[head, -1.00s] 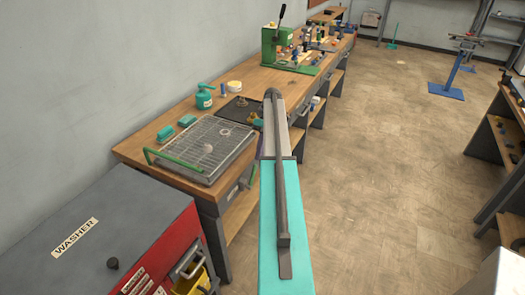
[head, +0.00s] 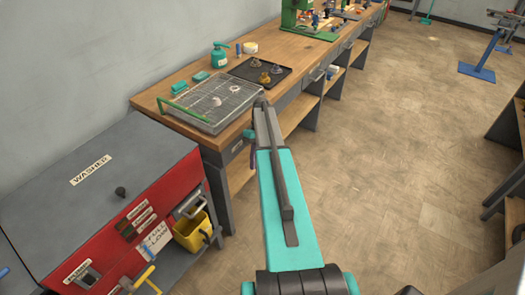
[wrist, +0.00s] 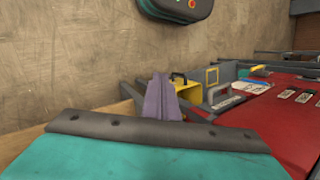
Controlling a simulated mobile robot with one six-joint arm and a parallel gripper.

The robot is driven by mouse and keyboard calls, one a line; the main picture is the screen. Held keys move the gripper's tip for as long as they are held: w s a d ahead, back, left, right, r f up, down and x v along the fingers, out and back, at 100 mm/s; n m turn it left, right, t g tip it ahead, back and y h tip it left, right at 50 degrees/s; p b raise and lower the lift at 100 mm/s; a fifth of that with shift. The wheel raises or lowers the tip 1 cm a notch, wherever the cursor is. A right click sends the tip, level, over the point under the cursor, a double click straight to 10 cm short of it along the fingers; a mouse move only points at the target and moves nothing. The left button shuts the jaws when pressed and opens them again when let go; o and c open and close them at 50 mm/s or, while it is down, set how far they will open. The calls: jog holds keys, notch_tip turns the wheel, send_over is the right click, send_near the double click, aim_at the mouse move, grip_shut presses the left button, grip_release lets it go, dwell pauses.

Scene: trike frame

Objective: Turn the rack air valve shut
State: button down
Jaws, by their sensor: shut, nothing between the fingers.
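My gripper (wrist: 163,98) shows in the wrist view as two purple fingers pressed together, empty, beyond the dark edge of its housing. In the head view the purple fingers (head: 254,156) show small below the far end of my arm, beside the bench front. The rest of the gripper is hidden by the arm there. I cannot make out the rack air valve in either view.
The wooden bench (head: 153,97) runs along the wall with a black parts tray (head: 283,80) and a teal bottle (head: 219,55). The red and grey washer (head: 45,185) stands at near left, with a yellow bucket (head: 193,232) at its front. The floor (head: 400,150) to the right is open.

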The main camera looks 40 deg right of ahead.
jog(key=s+a+f+g+h+b, duration=0.1)
jog(key=s+a+f, duration=0.6)
jog(key=a, duration=0.5)
jog(key=s+a+f+g+h+b, duration=0.1)
jog(key=s+a+f, duration=0.3)
jog(key=a+f, duration=0.7)
jog(key=s+a+f+h, duration=0.1)
jog(key=s+a+f, duration=0.1)
jog(key=s+a, duration=0.2)
jog(key=s+a+f+h+b, duration=0.1)
jog(key=s+a+f, duration=0.1)
jog(key=s+a, duration=0.3)
jog(key=s+a+f+g+h, duration=0.1)
jog(key=s+a, duration=0.4)
jog(key=s, duration=0.5)
jog(key=shift+a+f+b, duration=0.2)
jog(key=shift+f+b, duration=0.2)
jog(key=shift+f, duration=0.5)
jog(key=shift+s, duration=0.1)
jog(key=shift+s, duration=0.1)
